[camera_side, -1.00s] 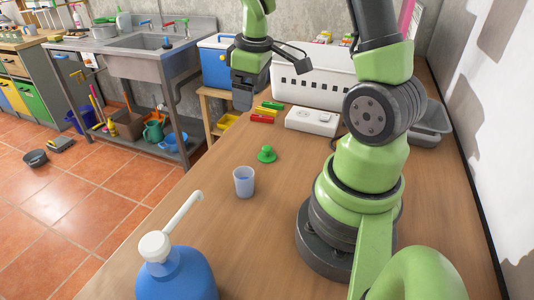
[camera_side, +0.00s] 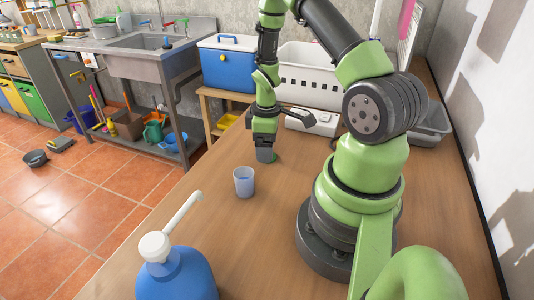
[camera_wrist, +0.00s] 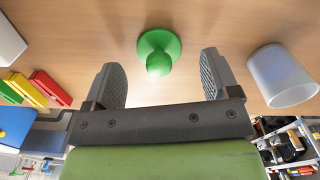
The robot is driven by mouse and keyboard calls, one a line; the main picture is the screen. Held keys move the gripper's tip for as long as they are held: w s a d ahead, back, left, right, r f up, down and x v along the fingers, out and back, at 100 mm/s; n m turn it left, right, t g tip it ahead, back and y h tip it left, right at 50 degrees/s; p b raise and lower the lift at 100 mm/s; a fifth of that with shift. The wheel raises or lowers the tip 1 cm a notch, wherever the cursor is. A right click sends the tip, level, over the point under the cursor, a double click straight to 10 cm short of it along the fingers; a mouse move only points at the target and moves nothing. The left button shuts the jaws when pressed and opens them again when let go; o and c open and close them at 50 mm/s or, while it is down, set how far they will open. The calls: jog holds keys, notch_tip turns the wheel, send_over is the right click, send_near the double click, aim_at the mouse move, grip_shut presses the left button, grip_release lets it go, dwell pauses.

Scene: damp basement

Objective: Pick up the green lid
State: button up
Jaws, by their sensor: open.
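The green lid (camera_wrist: 159,50), a round disc with a knob on top, lies on the wooden table. In the wrist view it sits between and a little beyond the fingertips of my gripper (camera_wrist: 162,72), which is open and empty. In the side view my gripper (camera_side: 266,156) is low over the table and hides most of the lid; only a green edge (camera_side: 275,158) shows beside it. I cannot tell from the side view whether the fingers touch the table.
A translucent cup (camera_side: 244,182) stands near the lid, and it is at the right in the wrist view (camera_wrist: 283,77). A blue pump bottle (camera_side: 176,275) stands at the front.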

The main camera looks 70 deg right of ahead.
notch_tip(320, 180, down, 2)
jog(key=shift+f, duration=0.1)
jog(key=c, duration=1)
